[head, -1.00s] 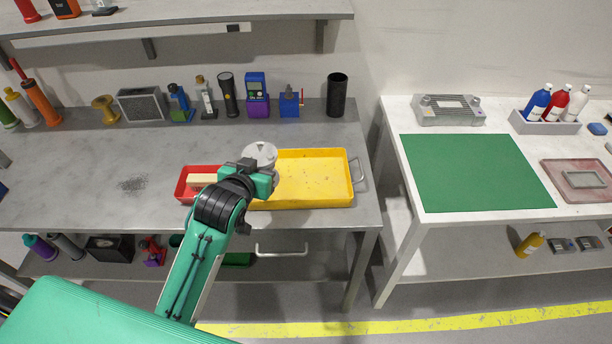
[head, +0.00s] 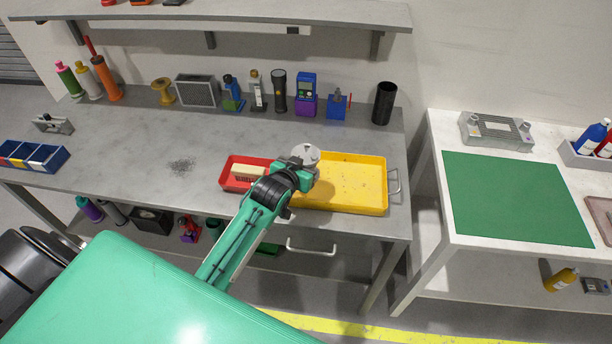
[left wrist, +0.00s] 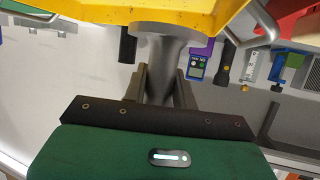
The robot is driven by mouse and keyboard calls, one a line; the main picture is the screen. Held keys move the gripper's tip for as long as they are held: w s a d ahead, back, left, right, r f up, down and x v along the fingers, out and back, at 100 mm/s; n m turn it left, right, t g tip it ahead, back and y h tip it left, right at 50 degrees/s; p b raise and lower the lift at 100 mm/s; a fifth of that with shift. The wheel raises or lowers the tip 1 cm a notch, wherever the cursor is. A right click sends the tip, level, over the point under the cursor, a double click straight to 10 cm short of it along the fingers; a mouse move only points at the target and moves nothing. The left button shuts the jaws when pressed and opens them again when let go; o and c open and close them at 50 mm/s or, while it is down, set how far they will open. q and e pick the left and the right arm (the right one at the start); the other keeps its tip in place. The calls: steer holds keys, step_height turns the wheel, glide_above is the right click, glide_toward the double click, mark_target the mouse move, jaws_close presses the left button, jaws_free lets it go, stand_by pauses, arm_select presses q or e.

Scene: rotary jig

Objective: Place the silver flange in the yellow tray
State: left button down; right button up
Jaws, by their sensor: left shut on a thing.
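The silver flange (head: 304,153) is a grey disc with a narrower stem. My left gripper (head: 305,174) is shut on it at the left end of the yellow tray (head: 352,209). In the left wrist view the gripper fingers (left wrist: 162,88) close around the stem of the flange (left wrist: 165,50), and its wide disc overlaps the edge of the yellow tray (left wrist: 85,12). I cannot tell whether the flange touches the tray. The gripper and flange hide the tray's left end. My right gripper is not in view.
A red tray (head: 230,183) with a pale block (head: 248,173) sits just left of the yellow tray. A black cup (head: 384,103) and several tools line the back of the grey bench (head: 130,140). A white table with a green mat (head: 515,198) stands at the right.

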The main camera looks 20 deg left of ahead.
arm_select(q)
step_height(320, 180, down, 6)
steer(key=shift+p, duration=0.35)
steer(key=shift+f, duration=0.1)
steer(key=c, duration=1.1)
jaws_free()
steer(key=shift+f, duration=0.15)
steer(key=b+v, duration=0.2)
steer(key=v, duration=0.9)
steer(key=shift+s+r, duration=0.35)
steer(key=shift+s, duration=0.15)
